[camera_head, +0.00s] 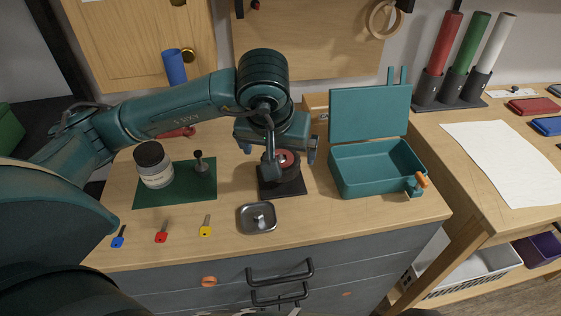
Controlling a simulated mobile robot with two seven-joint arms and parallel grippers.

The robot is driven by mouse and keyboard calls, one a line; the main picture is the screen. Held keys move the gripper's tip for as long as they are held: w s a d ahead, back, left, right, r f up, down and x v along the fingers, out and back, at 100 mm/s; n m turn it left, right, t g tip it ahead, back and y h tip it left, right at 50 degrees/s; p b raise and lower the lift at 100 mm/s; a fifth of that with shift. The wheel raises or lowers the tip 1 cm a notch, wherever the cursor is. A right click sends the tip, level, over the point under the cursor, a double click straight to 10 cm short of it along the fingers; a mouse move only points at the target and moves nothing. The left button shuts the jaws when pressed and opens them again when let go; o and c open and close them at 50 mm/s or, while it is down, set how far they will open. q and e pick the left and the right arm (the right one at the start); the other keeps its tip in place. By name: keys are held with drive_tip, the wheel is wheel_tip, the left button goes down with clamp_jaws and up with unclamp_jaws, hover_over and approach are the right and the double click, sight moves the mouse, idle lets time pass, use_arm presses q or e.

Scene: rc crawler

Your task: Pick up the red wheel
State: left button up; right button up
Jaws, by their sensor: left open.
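The red wheel (289,158) shows as a reddish round part above a black square base (288,187) in the middle of the wooden worktop. A grey upright part in front hides some of it. My left gripper (279,154) is over the wheel, pointing down. Its jaws are open, one finger to the left of the wheel and one to the right. I cannot tell whether either finger touches it. My right gripper is not in view.
An open teal box (378,184) stands close on the right. A jar (153,165) stands on a green mat (176,196) on the left. A small metal dish (257,228) and several coloured keys lie near the front. A red item (180,132) lies behind my arm.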

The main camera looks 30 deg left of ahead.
sight(280, 159)
use_arm(q)
drive_tip(key=shift+w+p+x, duration=0.2)
drive_tip(key=shift+p+x, duration=0.2)
drive_tip(key=shift+x, duration=2.65)
drive_tip(key=shift+a+r, duration=0.1)
drive_tip(key=shift+a, duration=0.1)
drive_tip(key=shift+c, duration=0.3)
drive_tip(key=c, duration=1)
drive_tip(key=shift+r, duration=0.1)
